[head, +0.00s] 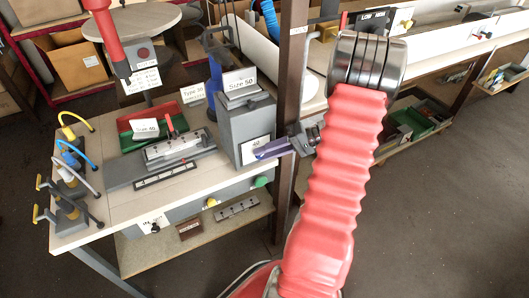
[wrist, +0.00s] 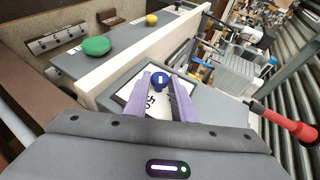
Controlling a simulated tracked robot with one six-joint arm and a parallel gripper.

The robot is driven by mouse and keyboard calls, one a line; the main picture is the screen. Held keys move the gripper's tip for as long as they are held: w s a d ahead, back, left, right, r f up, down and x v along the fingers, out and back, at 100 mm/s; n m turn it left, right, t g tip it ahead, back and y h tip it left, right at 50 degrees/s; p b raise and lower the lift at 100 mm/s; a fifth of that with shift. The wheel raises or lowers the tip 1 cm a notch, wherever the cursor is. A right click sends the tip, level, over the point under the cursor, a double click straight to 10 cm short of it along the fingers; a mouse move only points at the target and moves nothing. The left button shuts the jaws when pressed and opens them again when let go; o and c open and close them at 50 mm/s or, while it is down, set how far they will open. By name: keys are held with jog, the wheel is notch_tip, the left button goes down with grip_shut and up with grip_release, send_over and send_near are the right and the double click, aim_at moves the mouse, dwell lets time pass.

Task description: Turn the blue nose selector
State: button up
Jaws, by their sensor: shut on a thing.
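The blue nose selector (wrist: 160,79) is a small round knob with a pale mark, in front of a white label plate on the side of a grey box (head: 246,122). In the wrist view it sits between the tips of my purple fingers, and my gripper (wrist: 161,88) is shut on it. In the head view my gripper (head: 267,150) reaches in from the right to the label plate, and the knob itself is hidden there. My red ribbed arm covers the right middle of that view.
A brown post (head: 290,95) stands close beside my gripper. The white worktop (head: 125,205) carries a slotted fixture, a green-red tray (head: 140,135) and several hoses at left. Below it are green (wrist: 96,46) and yellow (wrist: 151,19) knobs. The floor at right is clear.

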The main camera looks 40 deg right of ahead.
jog(key=m+t+y, duration=0.1)
jog(key=y, duration=0.1)
jog(key=f+t+y, duration=0.1)
jog(key=y, duration=0.1)
jog(key=shift+s+d+f+m+t, duration=0.1)
jog(key=shift+d+f+m+t, duration=0.1)
jog(key=shift+m+t, duration=0.15)
jog(key=shift+a, duration=0.1)
dwell(0.4)
jog(key=o, duration=1)
jog(key=shift+r, duration=0.1)
jog(key=v, duration=1.3)
jog(key=shift+s+d+f, duration=0.2)
jog(key=shift+d+f, duration=0.05)
jog(key=shift+d, duration=0.1)
